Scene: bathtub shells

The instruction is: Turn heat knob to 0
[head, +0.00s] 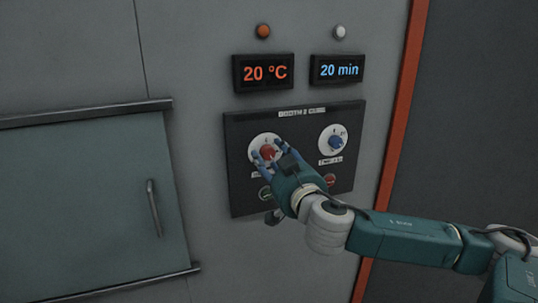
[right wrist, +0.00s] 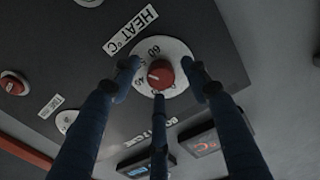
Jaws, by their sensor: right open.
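The red heat knob (head: 268,153) sits on a white dial on the dark control panel (head: 240,190). In the right wrist view the knob (right wrist: 162,74) shows a pale mark, and its dial carries numbers, with 60 readable beside the "HEAT °C" label (right wrist: 131,31). My right gripper (head: 267,156) is open, with its blue fingers spread around the knob. In the right wrist view the fingertips (right wrist: 161,80) stand on both sides of it and below it; I cannot tell whether they touch it. The temperature display (head: 263,72) reads 20 °C. My left gripper is not in view.
A blue time knob (head: 336,141) sits to the right on the panel, under a display (head: 336,69) reading 20 min. A green button (head: 265,194) and a red button (head: 330,180) are lower down. A handled door (head: 90,210) is at left.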

